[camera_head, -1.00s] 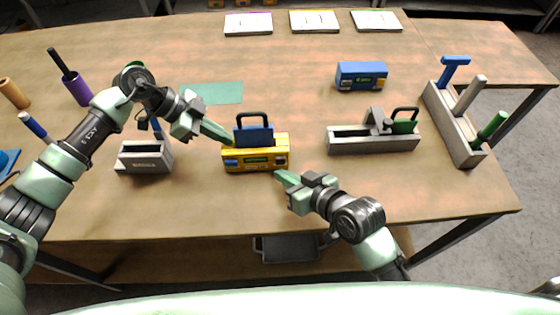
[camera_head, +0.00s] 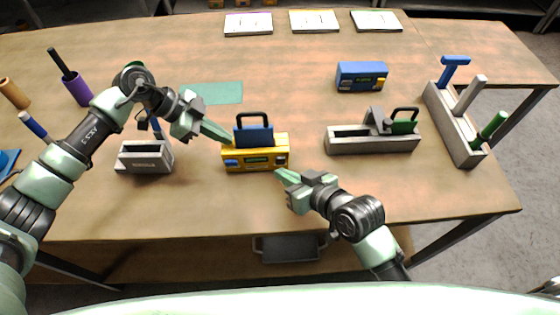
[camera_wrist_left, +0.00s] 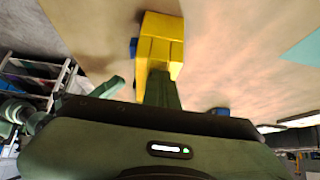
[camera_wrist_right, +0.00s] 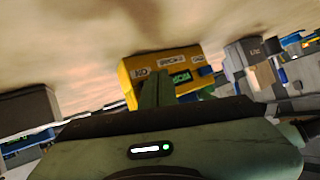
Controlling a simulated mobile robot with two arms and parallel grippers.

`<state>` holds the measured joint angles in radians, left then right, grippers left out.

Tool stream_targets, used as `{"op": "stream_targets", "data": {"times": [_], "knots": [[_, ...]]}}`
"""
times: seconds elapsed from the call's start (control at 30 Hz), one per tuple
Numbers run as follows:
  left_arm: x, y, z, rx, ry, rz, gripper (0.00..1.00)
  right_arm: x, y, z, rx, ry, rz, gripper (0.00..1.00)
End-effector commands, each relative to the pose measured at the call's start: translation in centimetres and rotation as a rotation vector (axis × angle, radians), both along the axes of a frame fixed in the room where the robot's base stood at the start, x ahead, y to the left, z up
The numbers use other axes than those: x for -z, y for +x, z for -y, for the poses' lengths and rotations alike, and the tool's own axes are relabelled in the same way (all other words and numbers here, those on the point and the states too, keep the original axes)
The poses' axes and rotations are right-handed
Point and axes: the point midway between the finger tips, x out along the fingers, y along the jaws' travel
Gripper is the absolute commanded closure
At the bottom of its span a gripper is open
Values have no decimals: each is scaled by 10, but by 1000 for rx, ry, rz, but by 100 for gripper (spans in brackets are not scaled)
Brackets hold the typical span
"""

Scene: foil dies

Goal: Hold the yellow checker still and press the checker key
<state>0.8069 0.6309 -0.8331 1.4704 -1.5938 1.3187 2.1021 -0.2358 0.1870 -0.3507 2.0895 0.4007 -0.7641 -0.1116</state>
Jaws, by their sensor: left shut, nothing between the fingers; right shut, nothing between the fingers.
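The yellow checker (camera_head: 240,151) stands upright near the table's front middle, with a blue foil die (camera_head: 254,137) with a black handle in its top. Its front bears a dark display with green marks, a blue patch at left and a greyish one at right. My left gripper (camera_head: 232,141) is shut, its tip at the checker's upper left end; the left wrist view shows the fingers against the yellow body (camera_wrist_left: 160,47). My right gripper (camera_head: 278,173) is shut and empty, its tip close to the checker's lower front right. In the right wrist view the fingers partly cover the checker's front (camera_wrist_right: 189,62); contact is unclear.
A grey stand (camera_head: 145,158) is left of the checker, and a grey tray holding a green die (camera_head: 372,146) is right. A blue checker (camera_head: 361,76) stands behind. A rack (camera_head: 454,128) with several handles is far right. Bare table surrounds the yellow checker.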

Motion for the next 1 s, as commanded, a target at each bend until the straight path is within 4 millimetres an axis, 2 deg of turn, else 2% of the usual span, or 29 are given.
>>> {"op": "stream_targets", "data": {"times": [0.03, 1.0], "knots": [[8, -4, -1, 3, 11, -13, 100, 1, 2, 0, 0, -1, 1, 100], [8, -4, -2, 3, 11, -13, 100, 1, 13, 0, 0, 0, 0, 100]]}}
